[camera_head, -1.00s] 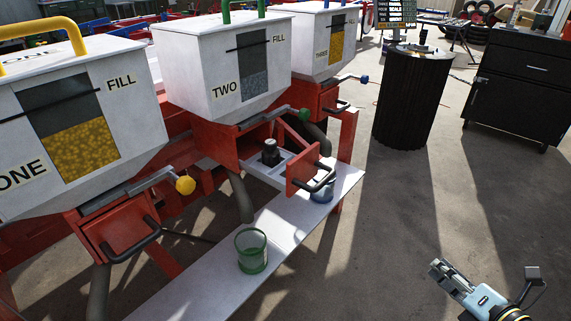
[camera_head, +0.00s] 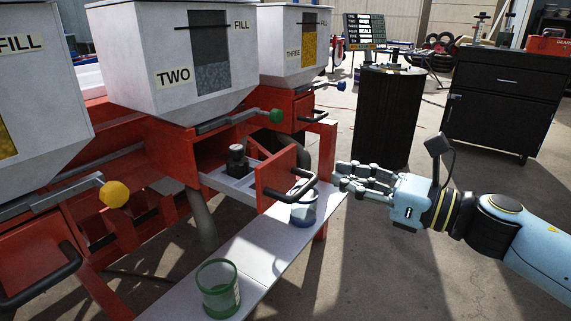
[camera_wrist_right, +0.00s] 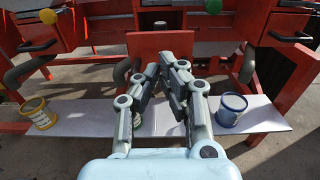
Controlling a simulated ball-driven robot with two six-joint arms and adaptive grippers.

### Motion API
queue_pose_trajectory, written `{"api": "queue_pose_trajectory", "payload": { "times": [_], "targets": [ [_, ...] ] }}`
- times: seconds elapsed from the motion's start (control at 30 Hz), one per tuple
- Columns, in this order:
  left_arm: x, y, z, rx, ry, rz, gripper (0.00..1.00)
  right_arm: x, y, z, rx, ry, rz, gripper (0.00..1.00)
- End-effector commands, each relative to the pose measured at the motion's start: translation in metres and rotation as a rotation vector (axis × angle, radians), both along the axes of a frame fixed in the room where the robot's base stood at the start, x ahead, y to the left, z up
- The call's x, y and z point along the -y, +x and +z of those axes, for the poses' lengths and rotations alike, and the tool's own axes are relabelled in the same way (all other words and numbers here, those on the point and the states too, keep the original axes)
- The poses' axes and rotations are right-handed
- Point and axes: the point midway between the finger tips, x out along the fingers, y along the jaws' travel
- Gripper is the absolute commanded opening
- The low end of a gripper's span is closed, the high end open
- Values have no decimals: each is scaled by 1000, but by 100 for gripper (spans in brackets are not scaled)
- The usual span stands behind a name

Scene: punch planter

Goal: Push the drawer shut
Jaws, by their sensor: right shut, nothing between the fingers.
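The red drawer (camera_head: 276,178) under the hopper marked TWO (camera_head: 190,60) stands pulled out, its front panel and black handle toward the shelf's outer side. A dark cylindrical object (camera_head: 238,160) stands on the drawer's light tray (camera_head: 226,183). My right gripper (camera_head: 345,178) is shut and empty, to the right of the drawer front and apart from it in the head view. In the right wrist view my fingers (camera_wrist_right: 172,62) point toward the red drawer front (camera_wrist_right: 160,42) and partly cover it; its handle is hidden there. My left gripper is not in view.
A white shelf (camera_head: 262,255) runs below the drawer with a green cup (camera_head: 218,288) and a blue cup (camera_head: 303,208). A yellow cup (camera_wrist_right: 40,113) shows in the wrist view. A black drum (camera_head: 386,115) and black cabinet (camera_head: 505,95) stand behind on open floor.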

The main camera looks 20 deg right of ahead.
Motion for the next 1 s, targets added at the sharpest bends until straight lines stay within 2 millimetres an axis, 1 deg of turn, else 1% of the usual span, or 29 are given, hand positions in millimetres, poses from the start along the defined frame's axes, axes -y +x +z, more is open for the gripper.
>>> {"api": "queue_pose_trajectory", "payload": {
  "times": [0.03,0.2,0.4,0.5,0.7,1.0],
  "targets": [
    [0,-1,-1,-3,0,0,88,-7,10,3,6,7,-3,0],
    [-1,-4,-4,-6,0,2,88,-30,39,2,3,7,-2,0],
    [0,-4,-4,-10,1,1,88,-52,67,1,0,5,-2,0],
    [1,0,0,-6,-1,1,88,-59,76,0,0,4,-1,0],
    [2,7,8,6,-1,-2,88,-65,84,0,-2,2,-1,0],
    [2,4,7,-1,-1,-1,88,-65,84,0,-1,2,-1,0]
  ]
}}
